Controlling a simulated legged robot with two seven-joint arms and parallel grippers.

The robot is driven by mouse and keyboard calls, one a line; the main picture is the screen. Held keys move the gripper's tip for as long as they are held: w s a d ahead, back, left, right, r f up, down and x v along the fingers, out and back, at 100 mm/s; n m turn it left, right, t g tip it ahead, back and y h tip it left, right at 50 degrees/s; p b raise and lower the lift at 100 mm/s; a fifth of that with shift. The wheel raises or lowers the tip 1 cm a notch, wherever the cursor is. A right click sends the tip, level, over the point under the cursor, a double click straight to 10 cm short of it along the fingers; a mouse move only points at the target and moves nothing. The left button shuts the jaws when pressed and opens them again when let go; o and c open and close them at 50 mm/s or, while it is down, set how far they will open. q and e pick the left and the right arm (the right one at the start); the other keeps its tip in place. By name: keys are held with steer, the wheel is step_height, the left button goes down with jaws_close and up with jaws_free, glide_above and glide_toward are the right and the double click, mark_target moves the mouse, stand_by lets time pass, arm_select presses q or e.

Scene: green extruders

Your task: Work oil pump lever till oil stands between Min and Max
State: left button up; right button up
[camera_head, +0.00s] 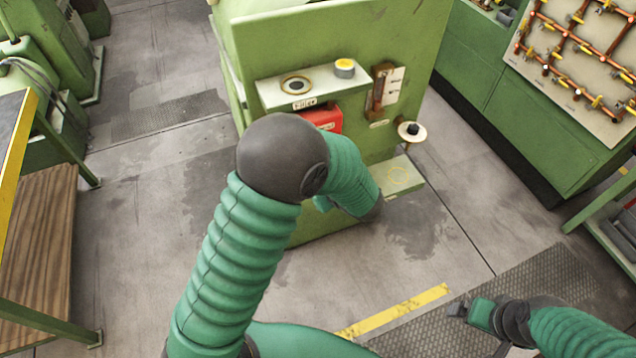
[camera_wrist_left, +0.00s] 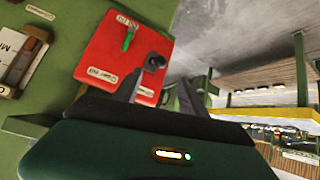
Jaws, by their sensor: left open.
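The red pump box (camera_head: 325,118) is on the front of the green machine, below a small shelf. In the left wrist view the red box (camera_wrist_left: 122,58) shows close up, with a green piece and a dark round-ended lever (camera_wrist_left: 153,63). The oil gauge (camera_head: 379,90) is a narrow brownish window beside a white label; it is partly cut off in the wrist view (camera_wrist_left: 25,58), and I cannot read its level. My left gripper (camera_wrist_left: 158,92) is open in front of the red box; I cannot tell whether it touches the lever. My forearm hides it in the head view. My right gripper (camera_head: 470,312) hangs low at right.
The shelf (camera_head: 312,87) carries a ring-shaped opening and a yellow-topped cap (camera_head: 345,68). A white disc with a black knob (camera_head: 411,131) juts out below the gauge. A lower green ledge (camera_head: 400,178) projects at right. The grey floor around the machine is mostly clear.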

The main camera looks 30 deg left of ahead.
arm_select(q)
steer(key=shift+c, duration=0.3)
steer(key=shift+a, duration=0.2)
steer(key=shift+c, duration=1.1)
steer(key=a+m+t+y+p, duration=0.1)
steer(key=m+p, duration=0.1)
steer(key=a+m+t+y+p, duration=0.1)
steer(key=m+p, duration=0.1)
steer(key=shift+s+a+f+t+y, duration=0.1)
steer(key=shift+a+t+y, duration=0.05)
steer(key=shift+t+y, duration=0.25)
steer(key=c, duration=0.7)
steer(key=shift+w+r+m+t, duration=0.2)
steer(key=shift+w+m+t, duration=0.1)
steer(key=shift+m+t, duration=0.45)
jaws_close()
steer(key=shift+m+t, duration=0.35)
steer(key=w+a+f+b, duration=0.5)
steer(key=a, duration=0.1)
steer(key=shift+w+f, duration=0.3)
steer(key=shift+w, duration=0.05)
steer(key=shift+s+d+f, duration=0.15)
steer(key=shift+s, duration=0.05)
steer(key=shift+s+d, duration=0.15)
steer(key=shift+d, duration=0.1)
